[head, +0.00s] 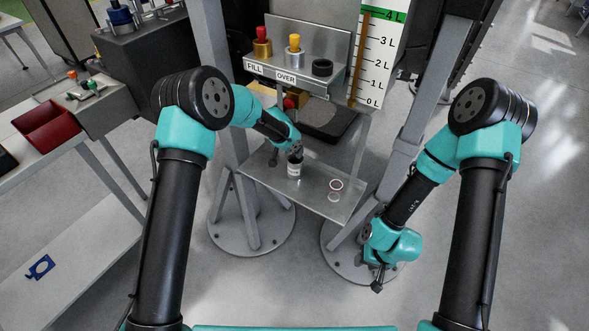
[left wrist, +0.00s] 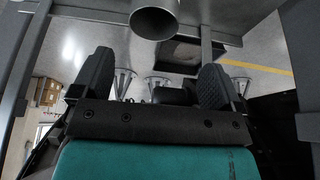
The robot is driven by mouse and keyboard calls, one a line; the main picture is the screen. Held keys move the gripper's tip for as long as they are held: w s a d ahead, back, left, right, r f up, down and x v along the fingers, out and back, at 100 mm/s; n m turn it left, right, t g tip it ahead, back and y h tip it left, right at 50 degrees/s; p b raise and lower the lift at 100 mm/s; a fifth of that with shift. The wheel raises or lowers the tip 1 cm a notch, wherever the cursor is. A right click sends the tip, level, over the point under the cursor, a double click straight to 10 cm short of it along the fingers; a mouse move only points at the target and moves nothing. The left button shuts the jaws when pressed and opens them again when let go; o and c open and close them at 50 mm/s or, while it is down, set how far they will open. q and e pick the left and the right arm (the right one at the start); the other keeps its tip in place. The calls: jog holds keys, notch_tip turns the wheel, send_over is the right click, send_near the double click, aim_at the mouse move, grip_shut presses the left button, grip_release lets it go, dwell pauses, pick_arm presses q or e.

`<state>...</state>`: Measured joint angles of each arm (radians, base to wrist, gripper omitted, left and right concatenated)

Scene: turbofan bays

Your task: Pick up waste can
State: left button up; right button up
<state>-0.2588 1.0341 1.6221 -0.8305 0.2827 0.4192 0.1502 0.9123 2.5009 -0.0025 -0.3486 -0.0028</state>
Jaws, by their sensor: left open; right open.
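A small can (head: 294,169) with a dark top and a pale label stands upright on the grey metal shelf (head: 318,205) in the head view; it looks like the waste can. My left gripper (head: 296,151) is right above and behind this can, its fingers small and partly hidden. In the left wrist view my left gripper (left wrist: 156,72) shows its two dark fingers wide apart with nothing clearly between them. I cannot tell whether it touches the can. My right gripper (head: 376,281) is open and empty, low at the right of the shelf.
A clear cup with a reddish rim (head: 336,185) stands on the shelf right of the can. An upper panel labelled FILL and OVER (head: 273,73) carries several fittings. A litre scale (head: 378,55) stands behind. A red bin (head: 48,126) is on the left bench. A grey cylinder (left wrist: 155,18) hangs ahead.

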pick_arm(q)
jog(key=shift+f, duration=0.1)
send_near(296, 161)
jog(key=shift+s+d+f, duration=0.1)
jog(key=shift+d+f, duration=0.1)
jog(key=shift+f, duration=0.95)
jog(key=shift+d+x, duration=0.15)
jog(key=shift+x, duration=1.15)
jog(key=shift+d+x, duration=0.2)
jog(key=shift+x, duration=1.15)
jog(key=shift+s, duration=0.2)
jog(key=shift+c, duration=0.2)
jog(key=shift+r, duration=0.1)
jog(key=c, duration=1)
